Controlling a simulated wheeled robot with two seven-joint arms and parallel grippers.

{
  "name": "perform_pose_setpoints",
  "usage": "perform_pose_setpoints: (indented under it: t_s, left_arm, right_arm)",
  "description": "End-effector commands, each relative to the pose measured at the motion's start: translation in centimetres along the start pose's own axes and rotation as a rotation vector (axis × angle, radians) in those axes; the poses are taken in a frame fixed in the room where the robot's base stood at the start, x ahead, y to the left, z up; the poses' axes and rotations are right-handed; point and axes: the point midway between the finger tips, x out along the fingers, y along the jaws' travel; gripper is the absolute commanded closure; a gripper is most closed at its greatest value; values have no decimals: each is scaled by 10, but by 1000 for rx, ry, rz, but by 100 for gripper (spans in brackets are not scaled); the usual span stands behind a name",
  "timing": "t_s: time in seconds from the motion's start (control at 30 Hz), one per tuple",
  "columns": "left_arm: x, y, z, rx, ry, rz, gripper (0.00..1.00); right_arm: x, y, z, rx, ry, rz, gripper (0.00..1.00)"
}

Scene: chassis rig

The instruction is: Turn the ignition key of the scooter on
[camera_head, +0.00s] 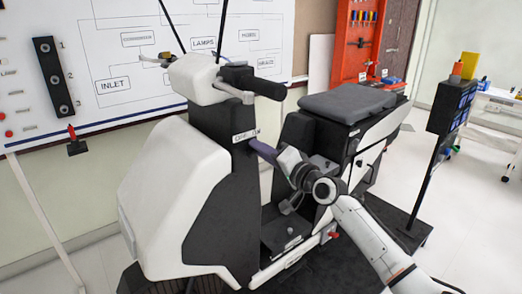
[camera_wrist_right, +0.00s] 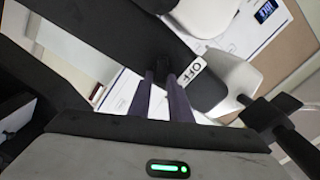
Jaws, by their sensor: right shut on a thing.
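The scooter (camera_head: 170,190) stands in the middle of the head view, with a white front and black inner panel. A white label strip (camera_head: 245,134) sits on that panel. My right gripper (camera_head: 255,144) reaches in from the right, its purple-grey fingers at the panel just below the label. In the right wrist view the fingers (camera_wrist_right: 165,98) are shut on a dark piece, the ignition key (camera_wrist_right: 158,97), close to the black panel. The word OFF (camera_wrist_right: 193,72) shows beside them. The key is mostly hidden by the fingers, and its angle cannot be told. My left gripper is not in view.
The black handlebar grip (camera_head: 258,84) is above my right gripper, and the grey seat (camera_head: 347,103) is behind it to the right. A whiteboard (camera_head: 120,80) stands behind the scooter. A post with a dark bin panel (camera_head: 452,105) stands right. The floor between seat and post is partly clear.

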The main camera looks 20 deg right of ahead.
Motion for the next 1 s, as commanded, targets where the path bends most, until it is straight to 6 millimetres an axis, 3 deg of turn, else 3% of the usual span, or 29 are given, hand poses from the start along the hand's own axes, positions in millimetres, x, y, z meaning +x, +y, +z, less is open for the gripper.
perform_pose_setpoints:
  t_s: [0.37, 0.4, 0.47, 0.8, 1.0]
  left_arm:
    - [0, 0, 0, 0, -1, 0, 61]
    - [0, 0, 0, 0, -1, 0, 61]
    - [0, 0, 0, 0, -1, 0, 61]
    - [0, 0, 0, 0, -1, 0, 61]
    - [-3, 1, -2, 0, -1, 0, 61]
  right_arm:
    - [0, 2, 2, 7, -4, 3, 100]
    - [0, 2, 2, 7, -5, 3, 81]
    - [0, 2, 2, 7, -4, 3, 71]
    - [-2, 1, 1, 5, -2, 1, 70]
    - [-26, 1, 1, 4, -2, 2, 70]
